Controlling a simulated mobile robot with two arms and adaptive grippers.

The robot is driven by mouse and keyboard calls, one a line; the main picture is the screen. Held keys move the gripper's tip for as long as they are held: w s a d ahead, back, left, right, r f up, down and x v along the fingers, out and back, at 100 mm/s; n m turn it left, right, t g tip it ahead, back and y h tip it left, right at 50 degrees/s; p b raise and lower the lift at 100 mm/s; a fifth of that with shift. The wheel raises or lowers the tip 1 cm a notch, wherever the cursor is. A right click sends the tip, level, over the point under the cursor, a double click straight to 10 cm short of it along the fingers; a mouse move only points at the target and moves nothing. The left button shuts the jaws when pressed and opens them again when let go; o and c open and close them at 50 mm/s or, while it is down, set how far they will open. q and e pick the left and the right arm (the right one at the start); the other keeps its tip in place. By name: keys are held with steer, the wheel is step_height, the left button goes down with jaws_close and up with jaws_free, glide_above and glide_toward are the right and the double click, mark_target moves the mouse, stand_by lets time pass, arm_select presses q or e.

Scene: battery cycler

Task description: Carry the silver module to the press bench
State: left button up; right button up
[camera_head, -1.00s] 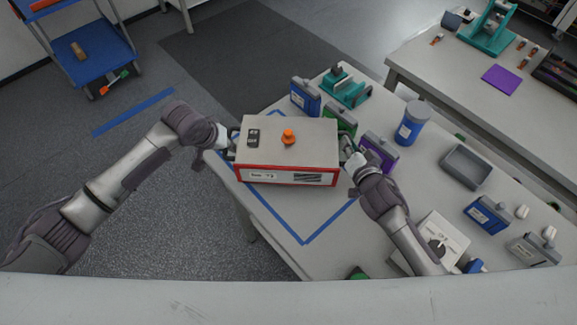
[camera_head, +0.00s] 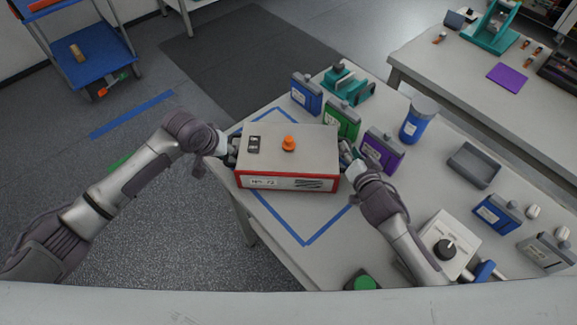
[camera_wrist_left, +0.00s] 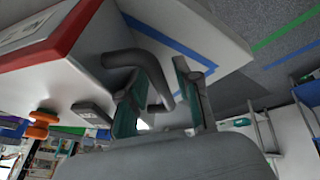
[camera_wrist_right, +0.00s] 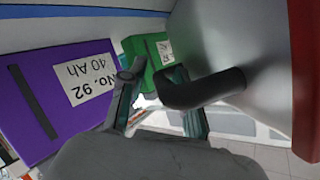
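The silver module (camera_head: 315,148) is a box with a red-edged front, an orange knob on top and dark side handles. It is level above the blue tape square on the near table; whether it touches the tabletop is unclear. My left gripper (camera_head: 230,150) is at its left handle, which lies between the teal-padded fingers in the left wrist view (camera_wrist_left: 158,100). My right gripper (camera_head: 346,157) is at the right handle, between the fingers in the right wrist view (camera_wrist_right: 160,105). Both appear shut on the handles, though finger contact is partly hidden.
Blue (camera_head: 305,94), green (camera_head: 343,117) and purple (camera_head: 382,150) packs stand close behind and right of the module. A teal device (camera_head: 346,84) and blue canister (camera_head: 418,120) stand farther back. Another bench with a teal press (camera_head: 492,32) is at upper right.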

arm_select(q)
steer(key=shift+r, duration=0.1)
arm_select(e)
steer(key=shift+a, duration=0.1)
arm_select(q)
steer(key=v, duration=0.7)
steer(key=shift+r, duration=0.4)
arm_select(e)
steer(key=v, duration=1.2)
arm_select(q)
steer(key=shift+s+a, duration=0.1)
steer(key=shift+s, duration=0.05)
